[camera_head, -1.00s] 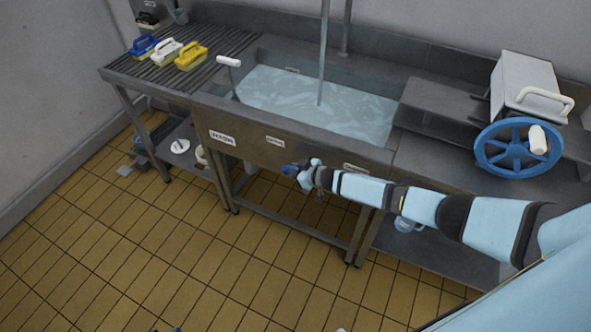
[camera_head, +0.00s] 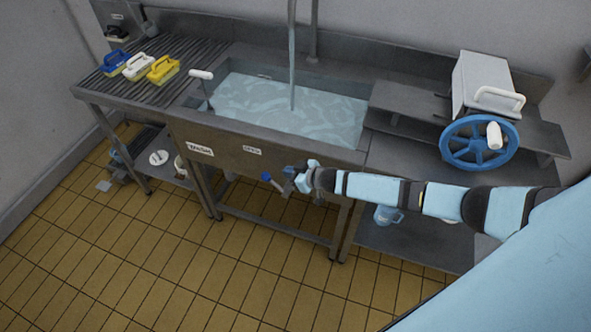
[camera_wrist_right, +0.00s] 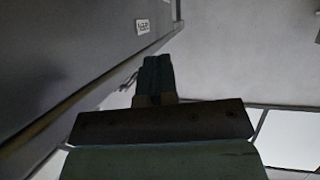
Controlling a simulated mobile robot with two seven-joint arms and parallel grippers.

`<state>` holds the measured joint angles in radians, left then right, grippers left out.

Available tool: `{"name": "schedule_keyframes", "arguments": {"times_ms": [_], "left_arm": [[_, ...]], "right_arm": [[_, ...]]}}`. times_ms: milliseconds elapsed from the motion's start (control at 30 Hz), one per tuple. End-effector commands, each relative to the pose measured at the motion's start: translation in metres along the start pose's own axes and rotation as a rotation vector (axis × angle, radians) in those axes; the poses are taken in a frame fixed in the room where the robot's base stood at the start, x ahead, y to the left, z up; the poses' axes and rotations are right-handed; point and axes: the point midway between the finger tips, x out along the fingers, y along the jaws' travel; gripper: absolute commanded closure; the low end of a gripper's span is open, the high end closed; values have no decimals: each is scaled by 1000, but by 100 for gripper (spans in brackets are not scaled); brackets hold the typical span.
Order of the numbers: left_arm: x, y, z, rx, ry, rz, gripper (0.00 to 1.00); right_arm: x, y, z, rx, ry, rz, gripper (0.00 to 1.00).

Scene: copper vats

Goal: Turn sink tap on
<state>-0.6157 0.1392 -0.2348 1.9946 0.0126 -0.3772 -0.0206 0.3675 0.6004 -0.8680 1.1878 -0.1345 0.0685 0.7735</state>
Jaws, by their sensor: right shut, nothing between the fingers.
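The metal sink (camera_head: 232,74) holds pale water, and a pale vertical stream or column (camera_head: 292,60) comes down into it from above; I cannot tell water from pipe there. A white-handled lever (camera_head: 201,75) stands at the sink's left rim. A blue-ended grey lever (camera_head: 266,176), perhaps a tap handle, shows below the sink's front panel. My right gripper (camera_head: 289,180) is shut and empty just right of this lever; contact is unclear. Its dark fingers (camera_wrist_right: 153,76) show together in the right wrist view, below the panel. My left gripper is not in view.
Blue, white and yellow brushes (camera_head: 138,67) lie on the ribbed drainboard (camera_head: 193,47). A blue handwheel (camera_head: 480,142) on a grey machine (camera_head: 482,80) stands at right. A blue jug (camera_head: 386,216) sits on the lower shelf. The tiled floor (camera_head: 110,255) in front is clear.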

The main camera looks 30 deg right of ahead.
Motion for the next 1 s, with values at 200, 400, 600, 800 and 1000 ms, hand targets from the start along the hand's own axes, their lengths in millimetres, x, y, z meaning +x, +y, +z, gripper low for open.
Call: {"name": "schedule_keyframes", "arguments": {"times_ms": [200,400,600,800,1000], "left_arm": [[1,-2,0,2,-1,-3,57],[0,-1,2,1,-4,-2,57],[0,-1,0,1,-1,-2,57],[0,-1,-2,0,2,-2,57],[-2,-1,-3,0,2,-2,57]], "right_arm": [[-23,0,-7,1,-1,0,100],[-27,0,-9,1,-2,1,100],[-26,0,-9,0,-2,1,100],[-26,0,-9,0,-2,1,100],[-31,-50,-1,27,4,-22,100]]}}
